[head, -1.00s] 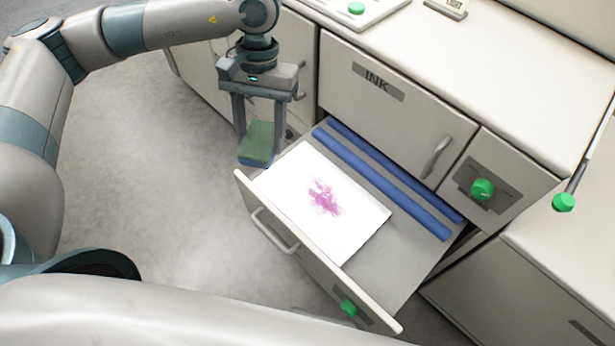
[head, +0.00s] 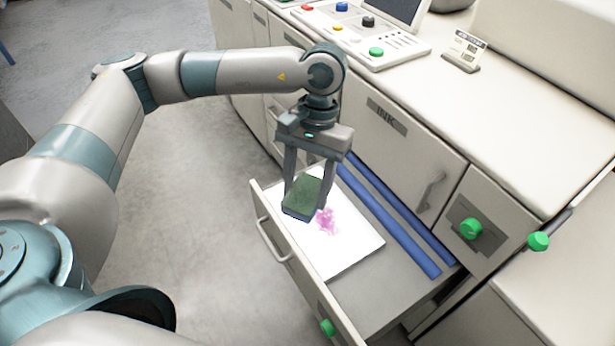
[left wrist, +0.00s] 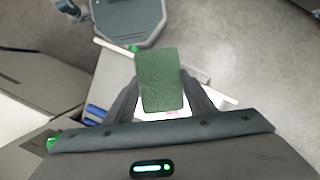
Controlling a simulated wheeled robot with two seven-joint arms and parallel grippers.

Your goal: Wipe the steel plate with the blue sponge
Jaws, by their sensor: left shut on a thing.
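My left gripper (head: 307,194) is shut on a sponge (head: 302,199) with a green top and a narrow blue underside. The sponge also shows between the fingers in the left wrist view (left wrist: 160,78). It is over the left part of a bright white plate (head: 350,250) lying in the open drawer. I cannot tell whether it touches the plate. A pink smear (head: 327,222) lies on the plate just right of the sponge, which may hide part of it. No steel look shows on the plate. My right gripper is out of view.
The open drawer (head: 290,268) has a raised front with a handle and a green knob (head: 327,327). Blue rollers (head: 395,230) lie along its back. The cabinet labelled INK (head: 390,120) rises behind. Open floor (head: 180,180) lies to the left.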

